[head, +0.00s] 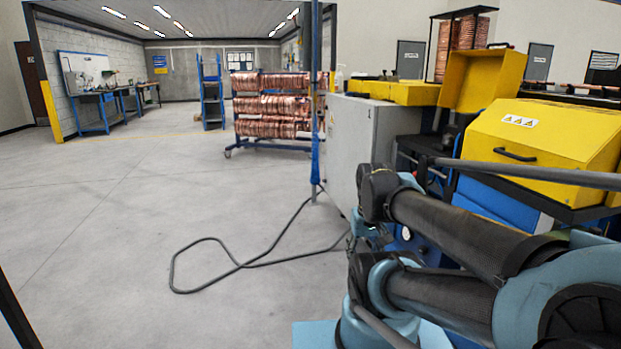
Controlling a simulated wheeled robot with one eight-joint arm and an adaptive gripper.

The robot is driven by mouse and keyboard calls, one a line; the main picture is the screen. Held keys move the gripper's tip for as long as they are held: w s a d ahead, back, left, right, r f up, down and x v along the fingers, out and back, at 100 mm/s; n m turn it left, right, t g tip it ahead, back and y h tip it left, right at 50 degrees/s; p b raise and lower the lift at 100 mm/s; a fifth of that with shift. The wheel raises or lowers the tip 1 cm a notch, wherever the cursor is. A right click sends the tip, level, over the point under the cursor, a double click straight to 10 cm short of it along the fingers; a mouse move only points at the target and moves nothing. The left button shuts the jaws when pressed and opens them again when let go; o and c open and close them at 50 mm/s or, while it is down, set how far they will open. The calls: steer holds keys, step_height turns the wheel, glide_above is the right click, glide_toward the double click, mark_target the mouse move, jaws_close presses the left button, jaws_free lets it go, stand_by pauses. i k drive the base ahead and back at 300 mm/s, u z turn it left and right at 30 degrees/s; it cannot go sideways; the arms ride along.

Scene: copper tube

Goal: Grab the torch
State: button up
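I cannot make out a torch anywhere in the head view. My arm is folded across the lower right and hides part of the machine behind it. I cannot make out my gripper's fingers in this view.
A grey cabinet (345,150) and a machine with a yellow cover (545,130) stand at the right, close behind my arm. A black cable (240,266) loops on the floor. A rack of copper coils (272,107) and a workbench (100,93) stand farther back. The left floor is clear.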

mark_target(356, 94)
steer(key=k, duration=1.3)
steer(key=u, duration=0.35)
steer(key=i, duration=0.8)
steer(key=u, duration=0.4)
steer(key=i, duration=1.1)
steer(key=z, duration=0.7)
steer(key=i, duration=0.85)
steer(key=z, duration=0.7)
steer(key=i, duration=0.4)
steer(key=z, duration=0.05)
